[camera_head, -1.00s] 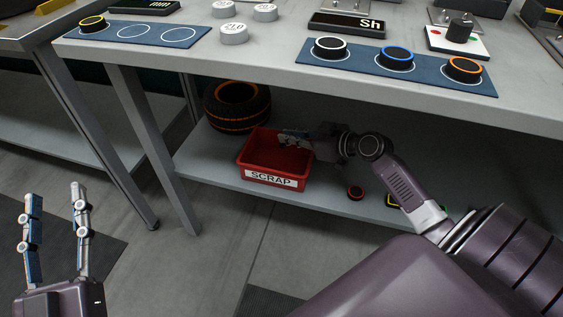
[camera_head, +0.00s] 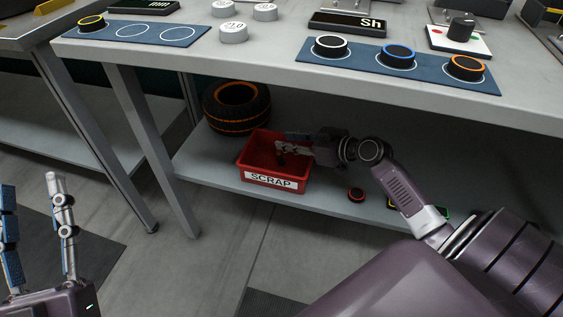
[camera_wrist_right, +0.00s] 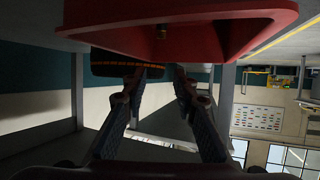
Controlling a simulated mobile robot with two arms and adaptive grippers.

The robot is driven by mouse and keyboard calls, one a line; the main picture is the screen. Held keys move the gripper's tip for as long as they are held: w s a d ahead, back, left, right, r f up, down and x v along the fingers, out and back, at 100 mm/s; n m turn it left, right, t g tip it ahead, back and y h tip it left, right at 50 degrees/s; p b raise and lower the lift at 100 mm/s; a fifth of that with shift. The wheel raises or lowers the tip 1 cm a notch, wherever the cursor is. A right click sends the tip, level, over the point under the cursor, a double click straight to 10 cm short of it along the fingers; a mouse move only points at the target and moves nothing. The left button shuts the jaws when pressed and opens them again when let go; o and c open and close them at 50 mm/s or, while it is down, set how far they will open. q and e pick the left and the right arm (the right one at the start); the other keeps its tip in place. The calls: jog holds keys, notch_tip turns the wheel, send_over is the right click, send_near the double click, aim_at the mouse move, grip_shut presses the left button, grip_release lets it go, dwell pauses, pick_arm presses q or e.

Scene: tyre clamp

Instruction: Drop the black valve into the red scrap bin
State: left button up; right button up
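The red scrap bin (camera_head: 273,181), with a white SCRAP label, stands on the lower shelf under the table. It also shows inverted at the top of the right wrist view (camera_wrist_right: 110,20). My right gripper (camera_head: 282,142) reaches in from the right, above the bin's opening. Its fingers (camera_wrist_right: 157,74) are apart with nothing visible between them. A small dark shape (camera_head: 281,160) shows just below the fingertips at the bin; it may be the black valve, but it is too small to be sure. My left gripper (camera_head: 30,182) is open and empty at the lower left, away from the table.
A tyre with orange stripes (camera_head: 237,105) lies behind the bin. A dark red-ringed cap (camera_head: 356,194) lies on the shelf to its right. The tabletop above holds a blue mat (camera_head: 366,73) with ringed caps. The table leg (camera_head: 150,150) stands left of the bin.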

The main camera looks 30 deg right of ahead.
jog(key=shift+s, duration=0.1)
jog(key=v, duration=1.1)
jog(key=shift+s+d+r, duration=0.2)
jog(key=shift+s+r, duration=0.05)
jog(key=shift+s, duration=0.05)
